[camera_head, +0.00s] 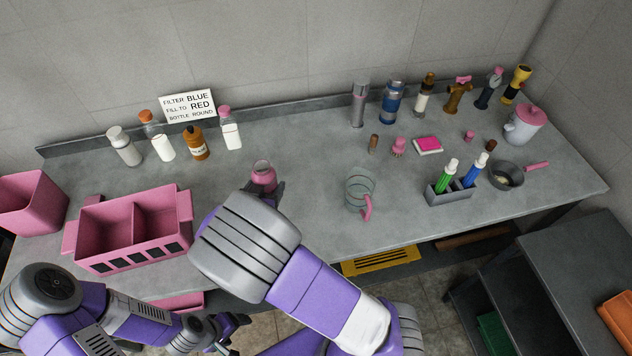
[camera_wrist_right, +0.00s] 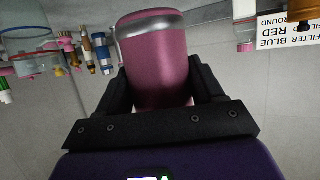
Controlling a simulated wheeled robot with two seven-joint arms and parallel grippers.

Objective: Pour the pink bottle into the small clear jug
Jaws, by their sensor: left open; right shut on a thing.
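My right forearm hides part of the hold, and I cannot tell whether the bottle touches the counter. The small clear jug (camera_head: 357,185) with a pink handle stands upright to the right, apart from the bottle. My left gripper (camera_head: 226,333) is open and empty, low in front of the counter.
A pink divided crate (camera_head: 133,262) and pink bin (camera_head: 30,204) are at left. Several bottles stand behind, including a brown bottle (camera_head: 196,144), near a sign (camera_head: 188,104). Right of the jug are a marker holder (camera_head: 450,196) and small pan (camera_head: 506,175). Counter between bottle and jug is clear.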

